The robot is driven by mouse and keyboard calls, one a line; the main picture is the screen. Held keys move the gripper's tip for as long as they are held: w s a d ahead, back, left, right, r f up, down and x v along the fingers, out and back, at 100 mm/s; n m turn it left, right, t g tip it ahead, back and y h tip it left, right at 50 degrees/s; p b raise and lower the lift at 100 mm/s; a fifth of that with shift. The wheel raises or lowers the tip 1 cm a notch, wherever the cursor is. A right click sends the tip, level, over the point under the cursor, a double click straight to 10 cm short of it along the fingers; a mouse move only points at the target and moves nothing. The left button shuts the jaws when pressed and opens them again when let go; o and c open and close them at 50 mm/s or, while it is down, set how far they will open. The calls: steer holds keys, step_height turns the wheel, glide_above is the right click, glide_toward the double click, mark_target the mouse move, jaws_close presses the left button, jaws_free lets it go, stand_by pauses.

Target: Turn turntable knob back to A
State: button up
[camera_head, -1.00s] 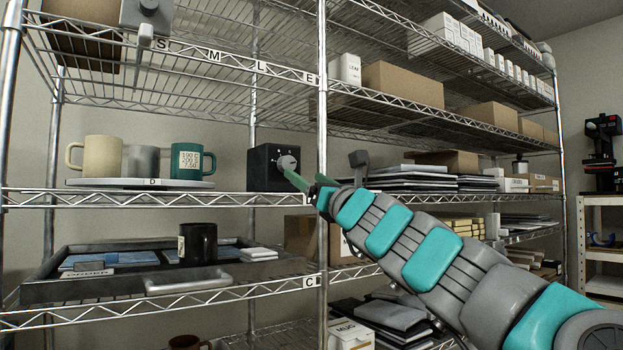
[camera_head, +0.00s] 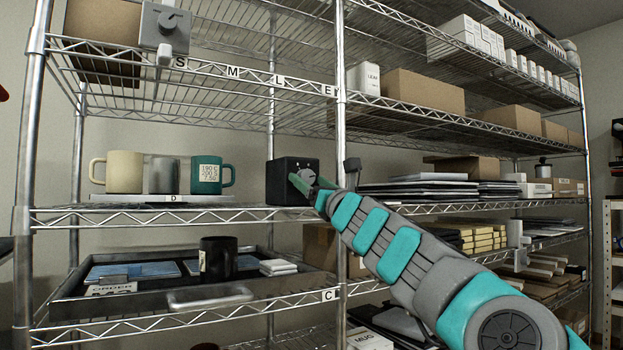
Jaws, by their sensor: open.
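The turntable knob is a small grey dial (camera_head: 302,180) on the front of a black box (camera_head: 284,187) on the middle shelf. My gripper (camera_head: 312,182) is right at the dial, with its green fingers reaching in from the right. The jaws are open; whether they touch the dial cannot be told. The turntable (camera_head: 160,199) is a white disc left of the box, with a label "D" facing front. On it stand a cream mug (camera_head: 122,172), a grey mug (camera_head: 163,176) and a green mug (camera_head: 206,175) with a written label. The dial's markings are too small to read.
A wire shelf post (camera_head: 340,120) stands just right of the box, close to my arm. Below, a dark tray (camera_head: 75,303) holds a black mug (camera_head: 218,258). A grey box with a dial (camera_head: 166,25) hangs at upper left. Stacked flat packs (camera_head: 420,189) lie to the right.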

steer(key=shift+c, duration=0.2)
jaws_close()
stand_by(0.6)
